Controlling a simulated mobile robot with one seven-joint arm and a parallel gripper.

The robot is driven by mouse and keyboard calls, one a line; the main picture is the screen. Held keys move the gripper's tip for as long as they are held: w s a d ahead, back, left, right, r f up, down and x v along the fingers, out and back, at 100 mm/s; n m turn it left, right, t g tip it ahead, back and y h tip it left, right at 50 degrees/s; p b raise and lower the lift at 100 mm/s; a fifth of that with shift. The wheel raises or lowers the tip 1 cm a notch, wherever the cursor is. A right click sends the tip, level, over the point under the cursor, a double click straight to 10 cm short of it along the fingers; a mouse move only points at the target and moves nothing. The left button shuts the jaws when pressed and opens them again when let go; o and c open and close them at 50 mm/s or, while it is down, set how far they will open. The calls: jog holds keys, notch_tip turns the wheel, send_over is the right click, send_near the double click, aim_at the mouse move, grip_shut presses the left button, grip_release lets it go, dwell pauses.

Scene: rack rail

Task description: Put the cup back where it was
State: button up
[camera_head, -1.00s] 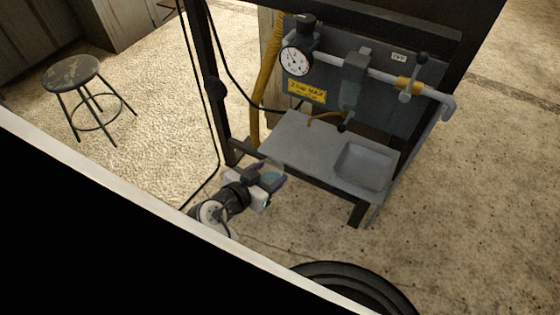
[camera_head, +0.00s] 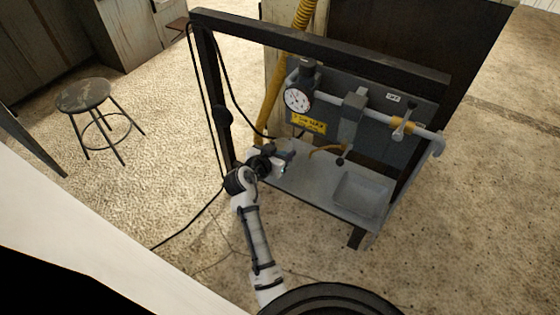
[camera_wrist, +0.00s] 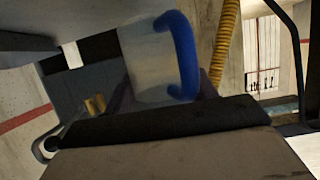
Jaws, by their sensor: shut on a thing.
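The cup (camera_wrist: 148,65) is a pale, translucent vessel with a thick blue handle (camera_wrist: 183,55) on its right side in the wrist view. It is tilted there and its lower part is hidden behind my gripper. My gripper (camera_head: 287,157) is shut on the cup, at the left end of the grey counter (camera_head: 309,180) in the head view. The cup is too small and covered to make out clearly in the head view. I cannot tell whether it touches the counter.
A sink basin (camera_head: 361,196) is at the counter's right. Behind stand a gauge (camera_head: 298,99), a grey pipe (camera_head: 376,117) with valves, a yellow label (camera_head: 308,122) and an orange-brown spout (camera_head: 326,150). A dark frame post (camera_head: 212,95) and hanging cables stand left. A stool (camera_head: 85,97) is far left.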

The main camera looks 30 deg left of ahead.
jog(key=shift+f+p, duration=0.35)
jog(key=shift+f, duration=2.15)
jog(key=shift+f, duration=0.1)
jog(key=o, duration=1.1)
jog(key=b+v, duration=0.2)
jog(key=v, duration=1)
